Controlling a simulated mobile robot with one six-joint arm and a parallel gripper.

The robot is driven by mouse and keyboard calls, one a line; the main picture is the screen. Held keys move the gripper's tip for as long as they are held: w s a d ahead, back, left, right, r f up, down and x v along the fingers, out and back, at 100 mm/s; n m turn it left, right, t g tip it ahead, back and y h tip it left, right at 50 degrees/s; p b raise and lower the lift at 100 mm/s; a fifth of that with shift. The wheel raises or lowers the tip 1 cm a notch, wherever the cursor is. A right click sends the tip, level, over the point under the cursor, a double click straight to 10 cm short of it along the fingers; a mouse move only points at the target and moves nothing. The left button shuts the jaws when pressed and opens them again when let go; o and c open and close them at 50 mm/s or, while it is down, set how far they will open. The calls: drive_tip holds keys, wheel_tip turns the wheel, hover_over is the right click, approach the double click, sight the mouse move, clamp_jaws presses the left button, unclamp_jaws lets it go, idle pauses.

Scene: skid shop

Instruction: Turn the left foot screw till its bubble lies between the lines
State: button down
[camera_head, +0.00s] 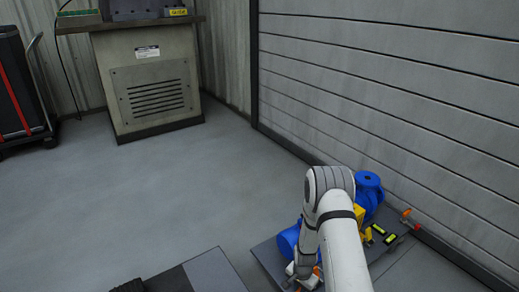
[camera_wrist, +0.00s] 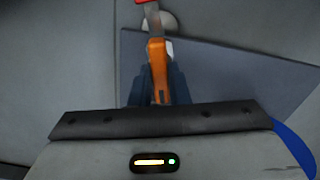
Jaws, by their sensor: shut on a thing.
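The left foot screw, an orange bar with a red end, shows in the wrist view (camera_wrist: 155,52). My gripper (camera_wrist: 160,78) is shut on it, with one dark finger on each side. In the head view my gripper (camera_head: 304,272) is low at the skid's near left edge, and a bit of orange (camera_head: 317,271) shows beside it. Two level vials, a left one (camera_head: 378,229) and a right one (camera_head: 390,239), lie on the skid with yellow-green tubes. Their bubbles and lines are too small to read.
The skid plate (camera_head: 265,254) carries a blue pump (camera_head: 369,190) and a yellow part (camera_head: 359,214). Another orange foot screw (camera_head: 406,215) stands at its far right corner, near the slatted wall (camera_head: 400,95). A dark grey slab (camera_head: 213,270) lies left of the skid. Open floor (camera_head: 150,200) stretches beyond.

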drive_tip(key=shift+n, duration=1.3)
drive_tip(key=c, duration=1.2)
unclamp_jaws()
drive_tip(key=shift+c, duration=0.2)
drive_tip(key=shift+r, duration=0.1)
drive_tip(key=shift+r+p, duration=2.05)
drive_tip(key=shift+r, duration=1.35)
